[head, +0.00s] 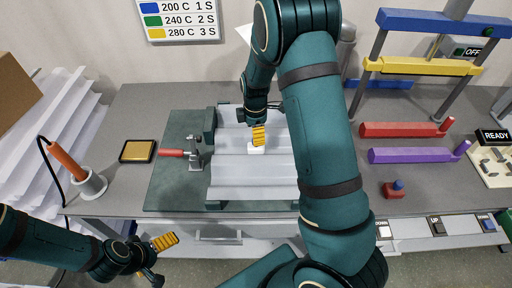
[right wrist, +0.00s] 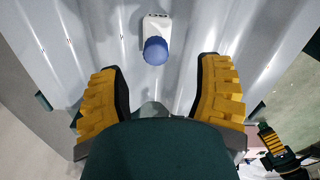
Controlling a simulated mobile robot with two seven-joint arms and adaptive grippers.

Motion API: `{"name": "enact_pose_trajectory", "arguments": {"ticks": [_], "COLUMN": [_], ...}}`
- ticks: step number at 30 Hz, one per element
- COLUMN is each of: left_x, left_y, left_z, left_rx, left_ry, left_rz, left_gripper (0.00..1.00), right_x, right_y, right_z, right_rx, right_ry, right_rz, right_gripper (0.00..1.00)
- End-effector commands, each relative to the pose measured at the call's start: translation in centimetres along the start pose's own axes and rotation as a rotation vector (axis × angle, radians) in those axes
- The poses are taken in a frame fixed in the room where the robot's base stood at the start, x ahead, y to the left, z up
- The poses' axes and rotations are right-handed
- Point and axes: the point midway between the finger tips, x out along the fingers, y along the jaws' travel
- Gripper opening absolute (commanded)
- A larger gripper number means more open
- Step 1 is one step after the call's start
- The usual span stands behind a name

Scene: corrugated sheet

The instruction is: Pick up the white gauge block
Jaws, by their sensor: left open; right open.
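The white gauge block (head: 256,150) lies on the pale corrugated sheet (head: 228,180) near its middle. In the right wrist view the block (right wrist: 156,22) shows dark markings on its far end and a round blue knob (right wrist: 155,51) nearer me. My right gripper (head: 258,136) is over the block and partly hides it in the head view. In the right wrist view its yellow-padded fingers (right wrist: 160,66) are spread and empty, with the block ahead of the fingertips, between their lines. My left gripper (head: 162,243) is open and empty, off the bench's front edge.
The sheet rests in a dark green fixture with a red-handled clamp (head: 183,153) at left. A yellow-topped pad (head: 137,151) and a soldering-iron-like tool (head: 68,163) stand further left. Red (head: 400,130) and purple (head: 412,155) bars and a blue press frame (head: 440,24) are at right.

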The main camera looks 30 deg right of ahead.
Motion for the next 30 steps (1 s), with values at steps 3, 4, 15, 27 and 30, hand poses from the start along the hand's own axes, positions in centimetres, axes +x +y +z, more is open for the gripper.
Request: {"name": "enact_pose_trajectory", "arguments": {"ticks": [3, 4, 15, 27, 30], "left_x": [0.1, 0.1, 0.7, 0.6, 0.6], "left_y": [0.0, -0.1, -0.2, -0.2, -0.2], "left_z": [0.1, 0.1, 0.3, 0.3, 0.3], "left_rx": [0.000, 0.000, 0.002, 0.002, 0.002], "left_ry": [-0.001, -0.001, -0.007, -0.007, -0.007], "left_rz": [0.000, 0.000, 0.001, 0.001, 0.001], "left_gripper": [1.00, 1.00, 1.00, 1.00, 1.00], "right_x": [0.7, 1.0, 5.4, 5.4, 5.4], "right_y": [0.0, 0.0, 0.4, 0.4, 0.4], "right_z": [0.0, 0.0, 0.3, 0.3, 0.3], "right_rx": [0.000, -0.001, 0.000, 0.000, 0.000], "right_ry": [0.000, -0.001, -0.001, -0.001, -0.001], "right_rz": [-0.002, -0.003, -0.001, 0.000, 0.000], "right_gripper": [0.66, 0.66, 0.66, 0.18, 0.00]}}
